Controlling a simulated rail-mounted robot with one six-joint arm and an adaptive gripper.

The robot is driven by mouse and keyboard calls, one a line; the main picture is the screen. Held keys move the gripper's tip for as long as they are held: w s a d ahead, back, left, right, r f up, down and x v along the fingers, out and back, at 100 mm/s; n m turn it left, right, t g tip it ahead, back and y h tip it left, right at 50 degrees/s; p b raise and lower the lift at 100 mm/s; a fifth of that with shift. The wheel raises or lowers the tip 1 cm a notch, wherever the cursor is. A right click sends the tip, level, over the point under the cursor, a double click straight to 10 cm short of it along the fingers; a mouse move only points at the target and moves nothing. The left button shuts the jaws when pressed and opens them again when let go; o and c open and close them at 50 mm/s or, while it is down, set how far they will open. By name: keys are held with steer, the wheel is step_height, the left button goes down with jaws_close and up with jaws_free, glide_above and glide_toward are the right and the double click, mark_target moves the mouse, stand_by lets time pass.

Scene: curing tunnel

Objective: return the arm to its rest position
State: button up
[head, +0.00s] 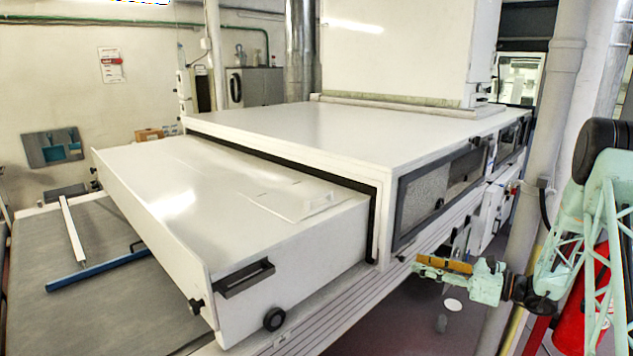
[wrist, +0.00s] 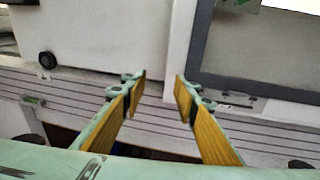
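My arm is at the right of the head view, pale green with dark joints. My gripper (head: 440,268) is at its left end, beside the machine's right side and below the windowed panel. In the wrist view my gripper (wrist: 160,85) shows two yellow-padded fingers with a clear gap between the tips. It is open and nothing is between the fingers. The white side of the curing tunnel (wrist: 125,35) and its ribbed rail lie beyond the fingertips.
The white curing tunnel (head: 290,130) fills the middle, with a long white hood (head: 170,190) at its left end. A dark-framed window (head: 440,190) faces my arm. A grey pipe (head: 555,100) stands behind the gripper. A grey conveyor belt (head: 90,310) lies front left.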

steer(key=s+a+r+n+g, duration=0.65)
steer(key=s+a+r, duration=0.45)
steer(key=a+r, duration=0.2)
steer(key=s+a+r+n+g+h, duration=0.1)
steer(key=s+a+r+n+h, duration=0.2)
steer(key=s, duration=0.5)
steer(key=s+a+r+n+g, duration=0.2)
steer(key=s+a+r+n, duration=0.1)
steer(key=s+a+r, duration=0.3)
steer(key=s+r+n+h, duration=0.3)
steer(key=s+n+h, duration=0.25)
steer(key=s, duration=1.15)
steer(key=s+d+r+n+t+h, duration=0.1)
steer(key=s+d+n+h, duration=0.1)
steer(key=s, duration=0.6)
steer(key=s+d+r+n+t+h, duration=0.1)
steer(key=s+d+n+t+h, duration=0.1)
steer(key=s+d+n, duration=0.3)
steer(key=shift+s+d+r+n+h, duration=0.35)
steer(key=shift+s+d+h, duration=0.45)
steer(key=shift+s, duration=1.25)
steer(key=shift+d+t, duration=0.15)
steer(key=shift+t, duration=0.1)
